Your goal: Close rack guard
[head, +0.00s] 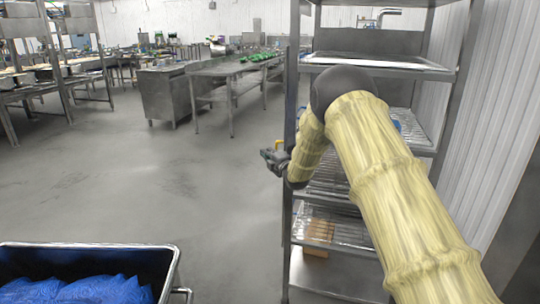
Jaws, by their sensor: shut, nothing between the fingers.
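The metal rack (289,110) stands on the right, with several wire and sheet shelves in an upright frame. My arm in its yellow sleeve crosses in front of it and hides much of its middle. I cannot make out the rack guard for certain. A small orange-yellow piece (279,144) shows just above my gripper; I cannot tell what it belongs to. My gripper (268,157) is small and dark, shut and empty, just left of the rack's left upright. Whether it touches anything there is unclear.
A dark bin (172,262) with blue bags (85,290) stands at the bottom left. Steel tables (215,72) stand farther back. A brown box (319,232) lies on a low rack shelf. A white ribbed wall (480,130) is close on the right. The grey floor (140,190) left of the rack is clear.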

